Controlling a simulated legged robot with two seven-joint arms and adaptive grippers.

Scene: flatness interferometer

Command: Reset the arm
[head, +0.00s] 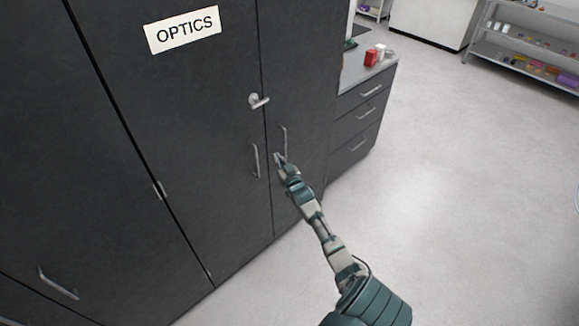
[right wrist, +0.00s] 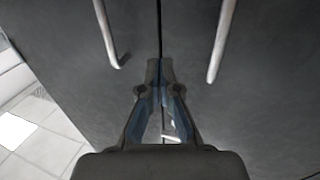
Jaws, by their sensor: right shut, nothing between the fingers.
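My right arm (head: 322,228) reaches up from the bottom right in the head view. Its gripper (head: 279,160) is close in front of a dark cabinet (head: 210,120), beside two vertical bar handles. In the right wrist view the gripper (right wrist: 160,68) is shut and empty, its fingertips in front of the dark seam between two doors. One handle (right wrist: 107,35) is left of the fingers and another handle (right wrist: 220,42) is right of them. The fingers hold neither handle. Whether the fingertips touch the door I cannot tell. My left gripper is not in view.
The cabinet carries an OPTICS label (head: 183,29) and a latch (head: 259,101). A drawer unit (head: 362,110) with a red item (head: 371,57) on top stands right of it. Shelving (head: 530,45) is at the far right. The pale floor (head: 460,190) is clear.

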